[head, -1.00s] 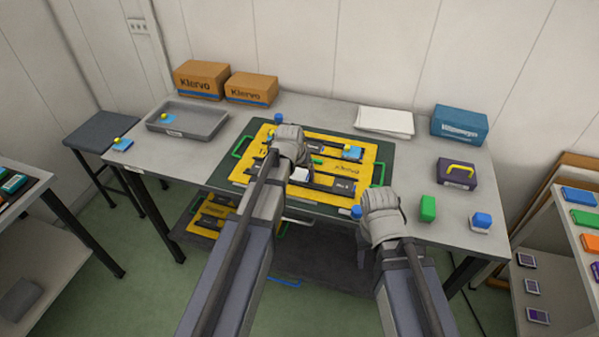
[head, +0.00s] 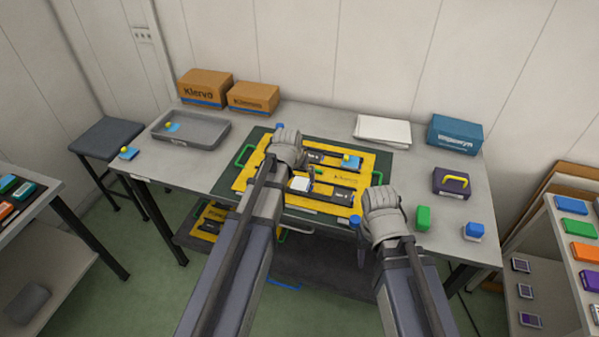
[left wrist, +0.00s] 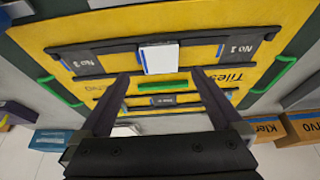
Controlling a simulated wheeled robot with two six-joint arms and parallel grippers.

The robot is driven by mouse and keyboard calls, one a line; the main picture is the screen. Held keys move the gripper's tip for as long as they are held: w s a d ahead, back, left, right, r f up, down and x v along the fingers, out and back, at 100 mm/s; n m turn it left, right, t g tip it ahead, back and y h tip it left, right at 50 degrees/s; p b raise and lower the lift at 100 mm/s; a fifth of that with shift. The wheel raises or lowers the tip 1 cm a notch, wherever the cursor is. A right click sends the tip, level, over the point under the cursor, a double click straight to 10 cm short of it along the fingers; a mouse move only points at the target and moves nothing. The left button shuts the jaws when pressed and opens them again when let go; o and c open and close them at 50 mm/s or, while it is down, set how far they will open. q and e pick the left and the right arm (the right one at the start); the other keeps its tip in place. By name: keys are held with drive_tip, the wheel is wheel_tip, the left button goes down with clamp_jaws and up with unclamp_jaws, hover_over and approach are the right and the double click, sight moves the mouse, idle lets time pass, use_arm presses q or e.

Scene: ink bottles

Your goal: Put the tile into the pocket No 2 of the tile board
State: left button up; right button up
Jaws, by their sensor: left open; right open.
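The yellow tile board (head: 345,180) lies on a dark mat on the table. Its near dark strip shows No 3 (left wrist: 85,64) and No 1 (left wrist: 240,48) at opposite ends in the left wrist view. The white tile (head: 301,184) is at the strip's middle, between those labels, with a blue edge in the left wrist view (left wrist: 161,60). I cannot tell whether it is fully seated. My left gripper (left wrist: 160,76) is open above the board, its fingers apart on either side of the tile in the picture. My right gripper (head: 383,212) is open and empty near the table's front edge.
A blue bottle (head: 355,221), a green bottle (head: 423,217) and a blue-capped bottle (head: 473,231) stand near my right gripper. A grey tray (head: 190,140) is left, a purple case (head: 451,184) right.

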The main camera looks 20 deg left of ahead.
use_arm(q)
drive_tip(key=p+v, duration=0.5)
drive_tip(key=v, duration=0.2)
drive_tip(key=s+d+f+m+g, duration=0.1)
drive_tip(key=s+d+g, duration=0.1)
drive_tip(key=s+d, duration=0.4)
drive_tip(key=s+d+f+m+g+y, duration=0.1)
drive_tip(key=s+d+m+g, duration=0.1)
drive_tip(key=s+d, duration=0.5)
drive_tip(key=s+g, duration=0.1)
drive_tip(key=s, duration=0.5)
drive_tip(key=shift+s+d+y, duration=0.2)
drive_tip(key=shift+d+y, duration=0.05)
drive_tip(key=shift+y, duration=0.05)
drive_tip(key=shift+c, duration=0.2)
